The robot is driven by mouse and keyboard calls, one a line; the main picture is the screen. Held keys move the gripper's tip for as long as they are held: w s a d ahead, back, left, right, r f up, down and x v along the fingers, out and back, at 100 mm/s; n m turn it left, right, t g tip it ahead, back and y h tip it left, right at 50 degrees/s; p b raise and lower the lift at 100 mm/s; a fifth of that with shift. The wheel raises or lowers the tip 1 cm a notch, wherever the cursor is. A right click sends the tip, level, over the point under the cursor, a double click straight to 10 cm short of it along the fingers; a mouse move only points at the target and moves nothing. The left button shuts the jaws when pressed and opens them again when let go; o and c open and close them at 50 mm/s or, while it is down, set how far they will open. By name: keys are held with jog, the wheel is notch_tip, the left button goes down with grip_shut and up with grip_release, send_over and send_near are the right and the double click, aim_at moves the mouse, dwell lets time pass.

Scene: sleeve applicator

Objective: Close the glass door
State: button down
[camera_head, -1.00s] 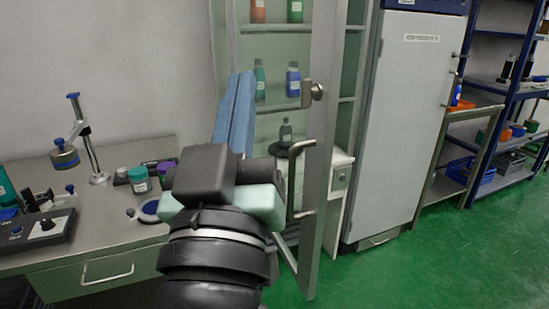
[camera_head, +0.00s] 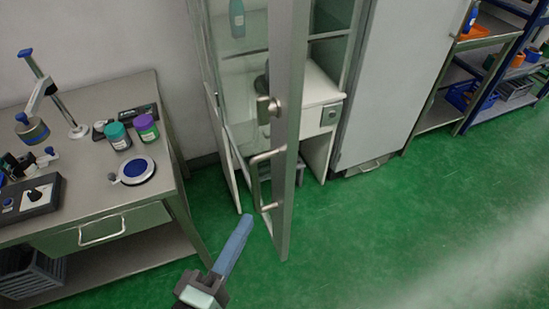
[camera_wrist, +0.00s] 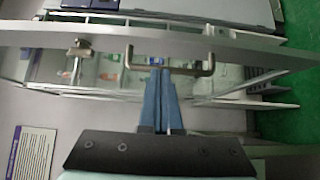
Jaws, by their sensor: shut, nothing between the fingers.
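The glass door (camera_head: 288,120) stands open, swung out from the glass-fronted cabinet (camera_head: 322,92), its metal frame edge toward me. A bar handle (camera_head: 257,180) and a round knob (camera_head: 268,106) sit on its frame. My gripper (camera_head: 246,222), with blue fingers pressed together, is empty and lies low, left of the door and below the handle in the head view. In the wrist view the door frame (camera_wrist: 230,45) runs across the picture, and the fingertips (camera_wrist: 161,72) appear by the handle (camera_wrist: 208,68); I cannot tell whether they touch it.
A steel workbench (camera_head: 112,195) with jars and instruments stands at the left. A white refrigerator (camera_head: 395,80) stands right of the cabinet, then shelving (camera_head: 455,85). Green floor (camera_head: 360,215) is clear in front and to the right.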

aim_at(276, 170)
jog(key=p+x, duration=0.1)
jog(key=x, duration=0.4)
jog(key=p+x, duration=0.1)
jog(key=x, duration=0.1)
jog(key=shift+w+d+r+p, duration=0.2)
jog(key=shift+w+r+p, duration=0.05)
jog(key=shift+w+p, duration=0.1)
jog(key=shift+w+d+f, duration=0.1)
jog(key=shift+w+d, duration=0.2)
jog(key=shift+w, duration=0.2)
